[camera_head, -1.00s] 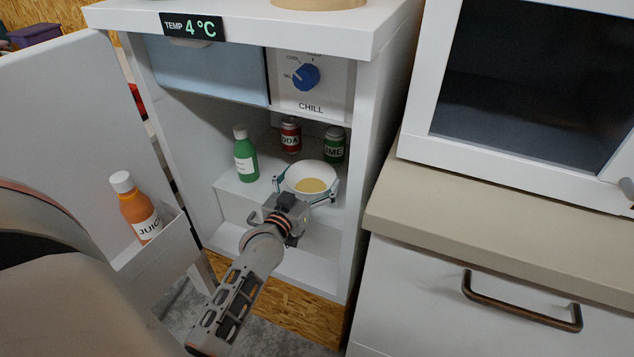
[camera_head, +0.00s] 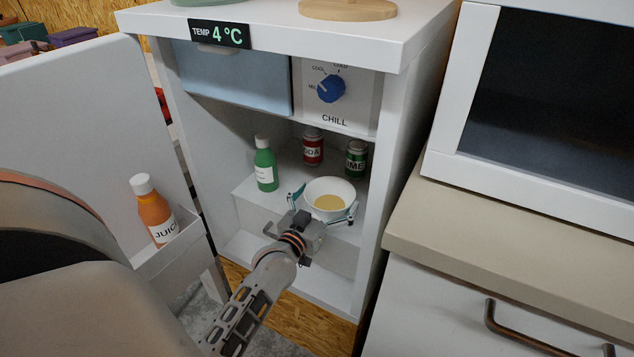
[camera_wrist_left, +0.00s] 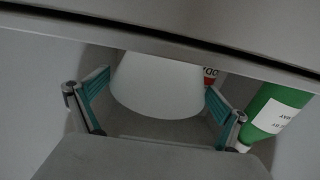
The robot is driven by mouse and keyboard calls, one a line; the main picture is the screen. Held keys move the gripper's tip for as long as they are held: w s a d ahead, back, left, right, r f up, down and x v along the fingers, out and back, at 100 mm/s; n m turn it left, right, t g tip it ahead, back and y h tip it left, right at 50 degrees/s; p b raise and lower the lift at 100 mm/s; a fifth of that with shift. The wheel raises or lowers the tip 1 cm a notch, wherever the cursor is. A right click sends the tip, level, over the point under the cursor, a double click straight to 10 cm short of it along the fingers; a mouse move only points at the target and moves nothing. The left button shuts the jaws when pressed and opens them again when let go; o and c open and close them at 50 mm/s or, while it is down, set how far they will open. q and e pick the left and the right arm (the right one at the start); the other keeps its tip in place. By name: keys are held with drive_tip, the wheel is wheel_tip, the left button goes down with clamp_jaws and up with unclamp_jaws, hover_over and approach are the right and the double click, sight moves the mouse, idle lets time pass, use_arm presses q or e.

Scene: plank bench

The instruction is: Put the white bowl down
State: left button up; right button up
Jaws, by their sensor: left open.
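The white bowl (camera_head: 341,187), with yellowish contents, sits upright on the shelf inside the open fridge. In the left wrist view the white bowl (camera_wrist_left: 157,88) lies between the two spread fingers, with gaps showing on both sides. My left gripper (camera_head: 325,203) is open at the near side of the bowl, one finger to each side. The gripper (camera_wrist_left: 157,108) also shows in the wrist view with its teal fingers apart. The bowl's underside is hidden in the head view. My right gripper is not in view.
A green bottle (camera_head: 265,168) stands left of the bowl. A juice bottle (camera_head: 155,212) is in the open door's rack (camera_head: 165,254). The fridge's right wall (camera_head: 392,180) is close by.

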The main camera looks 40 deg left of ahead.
sight(318, 209)
use_arm(q)
drive_tip(key=p+v, duration=0.1)
drive_tip(key=v, duration=0.9)
drive_tip(key=shift+d+r, duration=0.1)
drive_tip(key=shift+s+d, duration=0.15)
drive_tip(key=shift+s, duration=0.4)
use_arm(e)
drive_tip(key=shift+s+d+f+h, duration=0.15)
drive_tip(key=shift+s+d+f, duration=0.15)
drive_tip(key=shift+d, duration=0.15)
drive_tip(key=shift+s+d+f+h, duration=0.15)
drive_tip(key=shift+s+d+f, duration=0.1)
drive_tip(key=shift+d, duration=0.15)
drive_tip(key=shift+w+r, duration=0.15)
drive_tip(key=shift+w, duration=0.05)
